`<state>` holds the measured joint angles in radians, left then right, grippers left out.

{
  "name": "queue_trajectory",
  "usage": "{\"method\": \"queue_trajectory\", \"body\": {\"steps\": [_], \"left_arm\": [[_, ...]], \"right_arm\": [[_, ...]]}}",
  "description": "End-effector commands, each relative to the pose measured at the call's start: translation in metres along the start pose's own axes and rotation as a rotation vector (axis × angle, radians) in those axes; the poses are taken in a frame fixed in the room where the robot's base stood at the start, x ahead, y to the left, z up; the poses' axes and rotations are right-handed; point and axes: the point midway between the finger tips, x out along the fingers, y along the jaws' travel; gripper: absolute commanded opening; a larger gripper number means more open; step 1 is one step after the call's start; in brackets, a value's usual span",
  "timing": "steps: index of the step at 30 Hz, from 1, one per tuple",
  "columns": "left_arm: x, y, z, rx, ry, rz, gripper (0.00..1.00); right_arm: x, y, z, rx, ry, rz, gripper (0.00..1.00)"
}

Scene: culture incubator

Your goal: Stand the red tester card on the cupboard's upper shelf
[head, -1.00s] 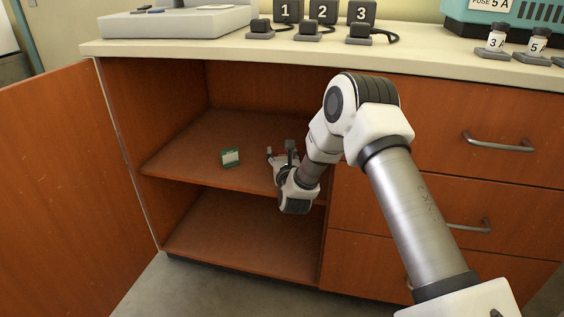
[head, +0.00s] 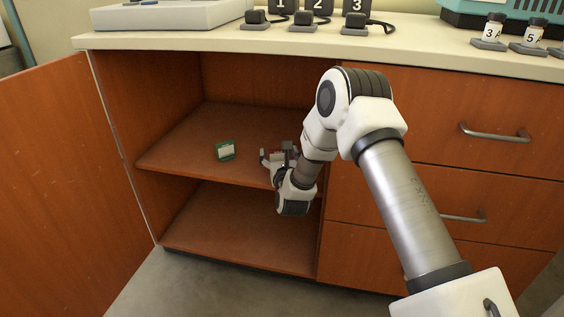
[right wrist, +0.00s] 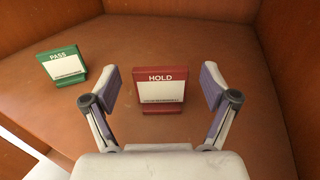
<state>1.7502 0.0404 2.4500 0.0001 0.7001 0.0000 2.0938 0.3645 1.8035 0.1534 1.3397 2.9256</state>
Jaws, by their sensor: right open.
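The red tester card (right wrist: 160,88), marked HOLD, stands upright in its foot on the cupboard's upper shelf (head: 190,150). In the right wrist view it is between the spread fingers of my right gripper (right wrist: 160,92), with a gap on each side. In the head view a little of the red card (head: 276,153) shows behind my right gripper (head: 278,158), which reaches over the shelf's front right part. My right gripper is open and empty. My left gripper is not in view.
A green PASS card (head: 225,151) stands on the same shelf, left of the red one. The cupboard door (head: 60,180) is open at the left. The lower shelf (head: 235,230) is empty. Numbered holders and vials stand on the counter (head: 400,57) above.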

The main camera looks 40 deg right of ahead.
Motion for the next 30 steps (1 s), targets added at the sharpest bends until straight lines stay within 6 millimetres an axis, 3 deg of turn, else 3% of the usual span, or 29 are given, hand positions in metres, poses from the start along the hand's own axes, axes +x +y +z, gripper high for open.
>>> {"method": "queue_trajectory", "body": {"steps": [9, 14, 17, 20, 23, 27, 30], "left_arm": [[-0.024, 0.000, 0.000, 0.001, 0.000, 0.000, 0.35], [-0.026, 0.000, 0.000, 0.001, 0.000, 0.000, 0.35], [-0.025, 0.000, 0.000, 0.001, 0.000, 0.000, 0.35], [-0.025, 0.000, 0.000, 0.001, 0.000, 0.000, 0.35], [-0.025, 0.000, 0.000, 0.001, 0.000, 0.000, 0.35], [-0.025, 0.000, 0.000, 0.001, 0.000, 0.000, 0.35], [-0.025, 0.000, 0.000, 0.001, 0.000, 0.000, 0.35]], "right_arm": [[-0.080, 0.001, 0.003, -0.002, 0.003, 0.002, 0.86], [-0.100, 0.001, 0.000, -0.012, 0.006, 0.003, 0.86], [-0.110, 0.006, -0.017, -0.132, 0.060, 0.029, 0.86], [-0.130, 0.017, -0.055, -0.431, 0.183, 0.116, 0.86], [-0.165, 0.029, -0.107, -0.857, 0.323, 0.300, 0.86], [-0.238, 0.036, -0.177, -1.495, 0.428, 0.719, 0.86], [-0.300, 0.032, -0.217, -1.899, 0.384, 1.119, 0.86]]}}
